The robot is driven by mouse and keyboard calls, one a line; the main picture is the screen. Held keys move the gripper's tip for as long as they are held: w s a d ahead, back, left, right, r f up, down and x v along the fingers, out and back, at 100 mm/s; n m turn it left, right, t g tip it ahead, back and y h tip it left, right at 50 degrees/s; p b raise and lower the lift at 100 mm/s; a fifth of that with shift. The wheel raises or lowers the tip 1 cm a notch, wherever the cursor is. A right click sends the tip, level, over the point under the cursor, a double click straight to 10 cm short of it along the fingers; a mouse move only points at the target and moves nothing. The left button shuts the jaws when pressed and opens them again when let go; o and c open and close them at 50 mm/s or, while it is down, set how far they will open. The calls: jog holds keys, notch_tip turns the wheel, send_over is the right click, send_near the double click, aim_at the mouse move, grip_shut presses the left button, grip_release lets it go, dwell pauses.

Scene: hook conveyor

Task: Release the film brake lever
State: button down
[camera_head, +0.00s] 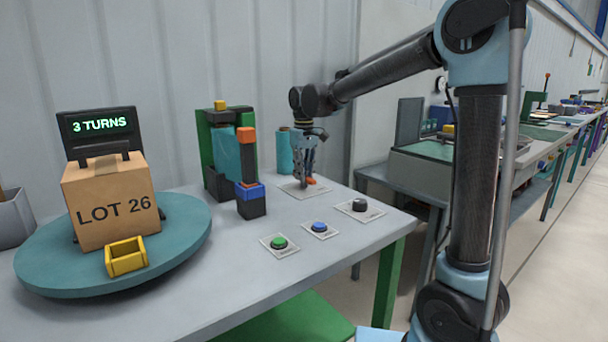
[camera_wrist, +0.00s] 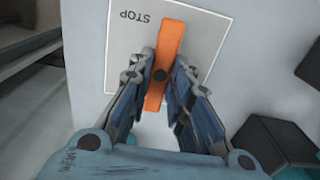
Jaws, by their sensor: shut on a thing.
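An orange lever (camera_wrist: 171,42) sits on a pale plate (camera_wrist: 125,60) marked STOP, which reads upside down in the wrist view. It turns about a dark pivot in its middle. My gripper (camera_wrist: 160,75) is shut on the lever, one finger on each side near the pivot. In the head view my gripper (camera_head: 305,180) points down at the table's back right, with a bit of the orange lever (camera_head: 312,181) showing at its fingertips. The plate's other markings are hidden or too small to read.
A turntable (camera_head: 60,285) holds a LOT 26 carton (camera_head: 108,205) and a yellow bracket (camera_head: 126,257). A green button (camera_head: 279,243), blue button (camera_head: 319,227) and black knob (camera_head: 359,205) lie in front of my gripper. A film dispenser (camera_head: 222,150) and teal roll (camera_head: 285,152) stand left of it.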

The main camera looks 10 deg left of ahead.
jog(key=shift+d, duration=0.1)
jog(key=c, duration=1.5)
grip_release()
jog(key=shift+w, duration=0.1)
notch_tip(320, 180, up, 12)
jog(key=shift+f, duration=0.1)
